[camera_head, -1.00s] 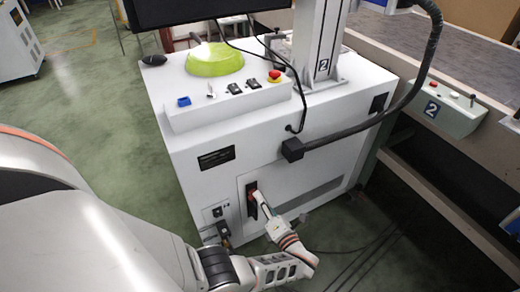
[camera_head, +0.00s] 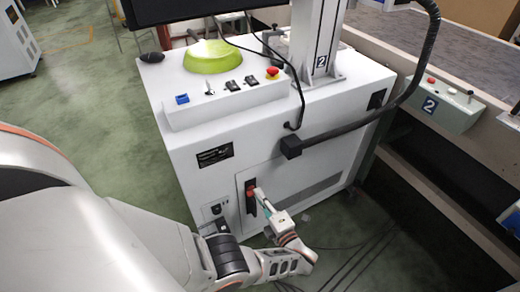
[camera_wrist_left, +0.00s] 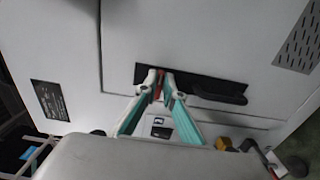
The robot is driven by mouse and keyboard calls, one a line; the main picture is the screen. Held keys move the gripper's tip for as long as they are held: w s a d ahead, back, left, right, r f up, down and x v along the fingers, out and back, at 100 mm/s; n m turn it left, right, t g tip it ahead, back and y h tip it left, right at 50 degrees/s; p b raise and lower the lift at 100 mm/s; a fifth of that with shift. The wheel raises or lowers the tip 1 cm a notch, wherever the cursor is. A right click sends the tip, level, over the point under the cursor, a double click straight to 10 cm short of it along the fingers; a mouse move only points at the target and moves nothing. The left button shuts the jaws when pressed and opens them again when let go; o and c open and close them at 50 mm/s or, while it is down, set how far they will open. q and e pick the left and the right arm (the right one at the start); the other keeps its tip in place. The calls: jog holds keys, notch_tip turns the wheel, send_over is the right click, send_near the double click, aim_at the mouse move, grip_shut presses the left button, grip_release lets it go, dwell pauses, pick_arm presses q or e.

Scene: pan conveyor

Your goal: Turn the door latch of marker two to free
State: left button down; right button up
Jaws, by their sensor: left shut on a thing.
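The door latch (camera_head: 250,194) is a black upright plate with a red part, set in the front door of the white marker cabinet labelled 2. It also shows in the left wrist view (camera_wrist_left: 190,83), where a dark handle bar (camera_wrist_left: 222,97) extends to the right. My left gripper (camera_head: 259,194) is at the latch. In the left wrist view its two fingertips (camera_wrist_left: 160,82) are close together on the red part (camera_wrist_left: 157,87). The fingers cover much of this part, so the latch's exact angle is hard to tell. My right gripper is not in view.
The white marker cabinet (camera_head: 190,170) carries a green dome (camera_head: 212,57), a red button (camera_head: 272,72) and a column (camera_head: 322,40). A black cable arm (camera_head: 345,138) runs along its right side. The conveyor (camera_head: 470,55) stands at right. Cables lie on the floor (camera_head: 365,250).

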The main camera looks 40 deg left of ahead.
pick_arm(q)
jog(key=shift+a, duration=0.15)
jog(key=c, duration=2.2)
grip_release()
jog(key=shift+o, duration=0.2)
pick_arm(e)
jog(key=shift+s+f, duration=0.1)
pick_arm(q)
jog(key=shift+r, duration=0.15)
